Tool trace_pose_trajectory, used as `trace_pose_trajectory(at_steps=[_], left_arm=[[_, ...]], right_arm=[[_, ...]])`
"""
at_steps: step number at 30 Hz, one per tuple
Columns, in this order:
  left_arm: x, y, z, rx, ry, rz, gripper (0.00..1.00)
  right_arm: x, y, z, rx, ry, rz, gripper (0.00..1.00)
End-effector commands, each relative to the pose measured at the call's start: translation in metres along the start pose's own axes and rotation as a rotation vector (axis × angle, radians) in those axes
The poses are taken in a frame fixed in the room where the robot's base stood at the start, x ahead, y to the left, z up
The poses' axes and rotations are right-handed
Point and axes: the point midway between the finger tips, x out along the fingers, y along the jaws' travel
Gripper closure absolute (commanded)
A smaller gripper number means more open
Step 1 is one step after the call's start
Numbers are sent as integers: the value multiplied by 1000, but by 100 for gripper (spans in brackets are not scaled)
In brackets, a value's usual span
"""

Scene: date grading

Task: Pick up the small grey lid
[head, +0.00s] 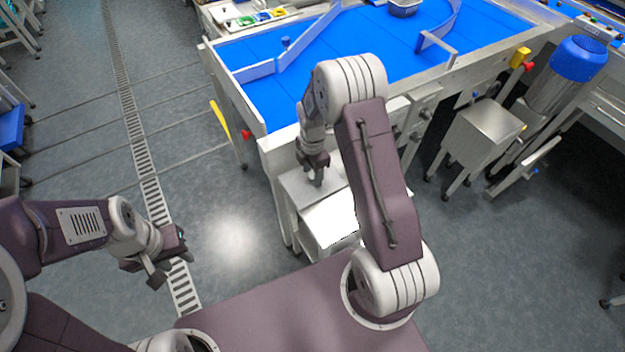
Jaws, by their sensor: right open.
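I cannot make out a small grey lid in the head view. My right gripper (316,179) points down over a grey metal surface (296,184) beside the blue conveyor's near corner. I see nothing held in it, and its fingers are open. Whether it touches the surface is unclear. What lies right under its fingers is hidden by the gripper and arm. My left gripper (172,266) hangs over the floor at the lower left, its fingers apart and empty.
The blue conveyor (275,100) with metal guides fills the top middle, with a grey tub (403,9) at its far side. A white-topped box (330,220) stands below the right gripper. A steel stand (485,132) and blue-capped motor (578,58) are at right.

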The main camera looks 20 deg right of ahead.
Motion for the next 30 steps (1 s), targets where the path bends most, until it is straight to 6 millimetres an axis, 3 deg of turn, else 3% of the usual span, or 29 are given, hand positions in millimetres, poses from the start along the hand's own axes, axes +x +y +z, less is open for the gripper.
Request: trace_pose_trajectory(at_steps=[4,5,9,10,22,26,30], left_arm=[[0,0,0,0,0,0,64],[0,0,0,0,0,0,64],[0,0,0,0,0,0,64],[0,0,0,0,0,0,64],[-2,0,0,0,0,0,64],[-5,0,0,0,0,0,64],[-9,0,-1,0,0,0,64]], right_arm=[[0,0,0,0,0,1,50],[0,0,0,0,0,1,56],[-1,0,0,0,0,1,95],[-1,0,0,0,0,1,100],[-10,1,0,0,-1,4,100],[-33,1,0,0,-1,5,100],[-72,2,0,0,-2,8,100]])
